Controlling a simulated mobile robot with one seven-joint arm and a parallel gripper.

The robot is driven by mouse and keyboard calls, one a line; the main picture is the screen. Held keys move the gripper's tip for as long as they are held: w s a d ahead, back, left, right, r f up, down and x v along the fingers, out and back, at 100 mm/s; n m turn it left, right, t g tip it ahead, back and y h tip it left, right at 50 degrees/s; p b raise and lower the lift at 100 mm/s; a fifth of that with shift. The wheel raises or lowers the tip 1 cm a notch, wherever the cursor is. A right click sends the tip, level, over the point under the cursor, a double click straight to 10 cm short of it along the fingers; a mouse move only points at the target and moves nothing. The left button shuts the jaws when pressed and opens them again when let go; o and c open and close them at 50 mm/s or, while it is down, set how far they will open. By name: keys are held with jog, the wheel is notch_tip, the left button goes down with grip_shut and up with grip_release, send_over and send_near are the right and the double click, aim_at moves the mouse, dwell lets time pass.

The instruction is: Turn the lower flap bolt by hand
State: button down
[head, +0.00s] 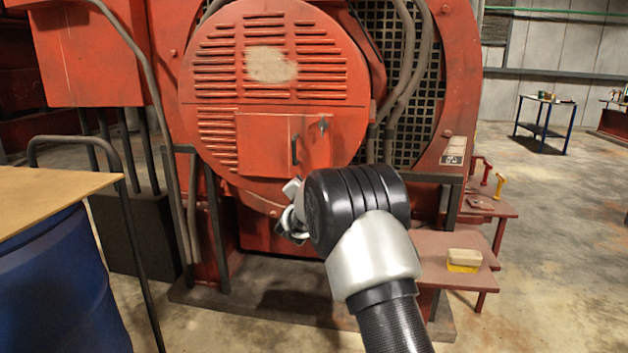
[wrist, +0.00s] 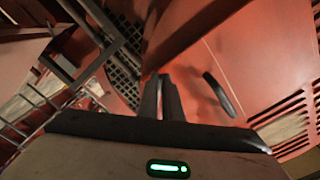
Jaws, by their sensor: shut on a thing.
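The flap (head: 265,145) is a red rectangular panel low on the round louvred engine cover, and it lies closed. It has a dark handle (head: 295,149), which also shows in the wrist view (wrist: 220,95). A dark bolt (head: 323,126) sits at the flap's upper right. The lower flap bolt is not visible; my arm and fingers cover that area. In the wrist view my gripper (wrist: 163,82) has its two dark fingers close together at the flap's edge, beside the handle. It is shut on the lower flap bolt, which the fingers hide.
A blue drum (head: 60,285) with a wooden board (head: 50,195) on top stands at left, beside a bent dark rail. At right a red step (head: 445,250) carries a yellow-and-cream box (head: 464,260). Open concrete floor (head: 560,260) lies to the right.

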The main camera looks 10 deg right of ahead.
jog(key=shift+s+d+r+n+p, duration=0.1)
jog(key=shift+d+n+p, duration=0.3)
jog(key=shift+n, duration=1.15)
jog(key=shift+w+d+r+n+p, duration=0.1)
jog(key=shift+d+n+p, duration=0.3)
jog(key=shift+n, duration=1.1)
jog(key=shift+s+d+r+n+p, duration=0.1)
jog(key=shift+d+n+p, duration=0.3)
jog(key=shift+n, duration=1.15)
jog(key=shift+a, duration=0.15)
jog(key=c, duration=2)
grip_release()
jog(key=shift+o, duration=0.3)
jog(key=shift+a+f, duration=0.1)
jog(key=shift+f, duration=0.2)
jog(key=p+v, duration=0.1)
jog(key=v, duration=1.6)
jog(key=shift+s, duration=0.2)
